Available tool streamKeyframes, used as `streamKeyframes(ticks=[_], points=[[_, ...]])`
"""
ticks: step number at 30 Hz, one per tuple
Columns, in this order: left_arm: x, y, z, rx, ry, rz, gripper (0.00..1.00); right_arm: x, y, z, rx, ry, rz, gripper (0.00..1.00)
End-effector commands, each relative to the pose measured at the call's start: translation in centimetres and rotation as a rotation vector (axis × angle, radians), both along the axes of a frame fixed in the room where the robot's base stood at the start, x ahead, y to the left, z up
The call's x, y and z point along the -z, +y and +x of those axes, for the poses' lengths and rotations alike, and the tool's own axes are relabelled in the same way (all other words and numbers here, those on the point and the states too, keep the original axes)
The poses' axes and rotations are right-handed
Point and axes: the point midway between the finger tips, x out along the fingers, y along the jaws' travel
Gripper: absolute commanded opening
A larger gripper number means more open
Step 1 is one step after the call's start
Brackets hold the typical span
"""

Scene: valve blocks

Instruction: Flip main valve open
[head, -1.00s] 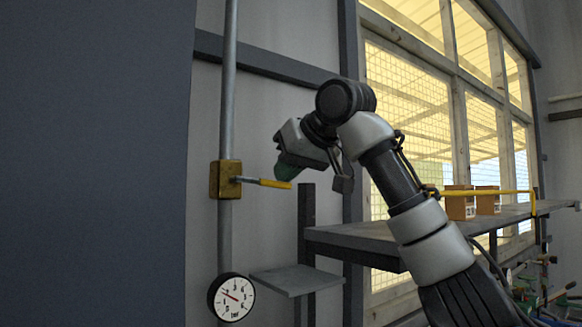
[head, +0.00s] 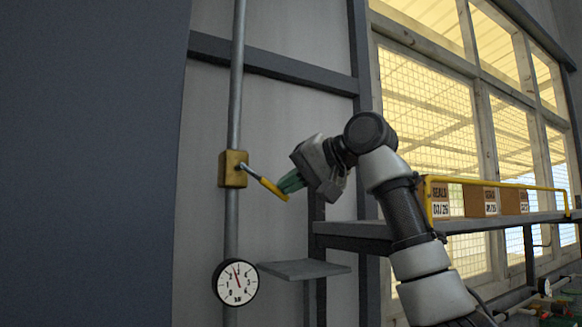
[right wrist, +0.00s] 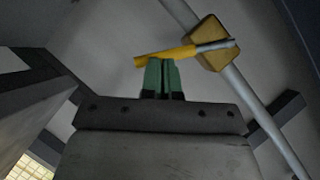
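The main valve is a brass-yellow block (head: 233,169) on a vertical grey pipe (head: 236,90). Its lever, with a yellow grip (head: 272,188), points right and slants down in the head view. My right gripper (head: 283,186) is at the outer end of the yellow grip, its green fingers coming from the right. In the right wrist view the green fingers (right wrist: 161,64) lie close together with only a thin line between them. The yellow grip (right wrist: 165,54) crosses at their tips; I cannot tell if they touch. The valve block (right wrist: 211,43) is beyond. My left gripper is not in view.
A round pressure gauge (head: 236,283) sits on the pipe below the valve. A small grey shelf (head: 303,269) juts out at lower right. A longer shelf (head: 350,231) with boxes (head: 485,200) and a yellow rail stands farther right. A dark panel fills the left.

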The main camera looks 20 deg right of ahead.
Motion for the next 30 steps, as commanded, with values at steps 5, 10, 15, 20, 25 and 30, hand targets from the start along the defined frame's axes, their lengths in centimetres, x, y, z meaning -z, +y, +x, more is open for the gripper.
streamKeyframes(ticks=[5, 10, 15, 20, 25, 30], points=[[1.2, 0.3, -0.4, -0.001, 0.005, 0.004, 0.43, 1.8, 0.7, 0.0, -0.003, 0.001, 0.002, 0.00], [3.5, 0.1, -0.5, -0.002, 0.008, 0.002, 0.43, 3.3, 1.5, -0.1, -0.004, 0.019, 0.135, 0.00], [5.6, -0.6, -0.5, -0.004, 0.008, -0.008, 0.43, 4.3, 2.4, -0.2, -0.004, 0.042, 0.297, 0.00], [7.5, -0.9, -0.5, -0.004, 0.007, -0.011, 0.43, 5.0, 3.3, -0.4, -0.004, 0.061, 0.437, 0.00], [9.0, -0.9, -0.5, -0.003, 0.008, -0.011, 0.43, 5.5, 4.2, -0.4, -0.003, 0.080, 0.565, 0.00], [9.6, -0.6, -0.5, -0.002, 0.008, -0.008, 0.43, 5.5, 4.8, -0.5, -0.002, 0.090, 0.630, 0.00]])
